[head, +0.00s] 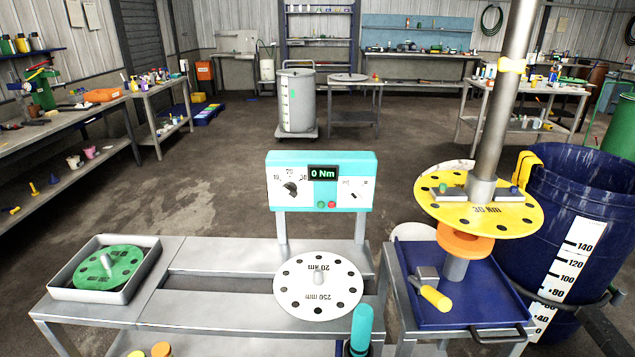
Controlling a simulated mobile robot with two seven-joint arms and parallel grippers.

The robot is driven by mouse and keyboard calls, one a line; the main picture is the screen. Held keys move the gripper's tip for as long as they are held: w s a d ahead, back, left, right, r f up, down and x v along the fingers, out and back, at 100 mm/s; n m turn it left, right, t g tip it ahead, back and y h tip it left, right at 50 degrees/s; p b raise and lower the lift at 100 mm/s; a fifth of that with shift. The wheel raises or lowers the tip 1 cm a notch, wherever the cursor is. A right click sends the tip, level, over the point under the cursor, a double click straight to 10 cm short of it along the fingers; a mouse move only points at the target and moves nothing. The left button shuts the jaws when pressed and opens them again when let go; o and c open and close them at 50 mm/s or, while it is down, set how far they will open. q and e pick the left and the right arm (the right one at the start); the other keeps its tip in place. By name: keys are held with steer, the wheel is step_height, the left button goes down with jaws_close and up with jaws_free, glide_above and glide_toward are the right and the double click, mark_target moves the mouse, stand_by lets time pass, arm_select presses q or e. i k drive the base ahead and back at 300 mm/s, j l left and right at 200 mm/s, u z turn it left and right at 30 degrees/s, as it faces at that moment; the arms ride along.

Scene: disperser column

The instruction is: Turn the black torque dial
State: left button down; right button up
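The black torque dial (291,189) sits on the left white face of a teal-framed control box (321,157). Printed numbers surround it, too small to read fully. The display (323,173) beside it reads 0 Nm. A red button (321,205) and a green button (332,205) are below the display. A smaller dial or switch (356,194) is on the right face. Neither of my grippers shows in the head view.
A white disc marked 20 Nm (319,300) lies on the grey bench before the box. A green disc (108,268) sits in a grey tray (68,294) at left. A yellow 30 Nm disc (440,212) on a column and a blue barrel (585,180) stand at right.

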mark_target(291, 188)
steer(key=i+l+z, duration=0.15)
steer(key=z, duration=0.35)
steer(key=i+z, duration=0.35)
steer(key=z, duration=0.15)
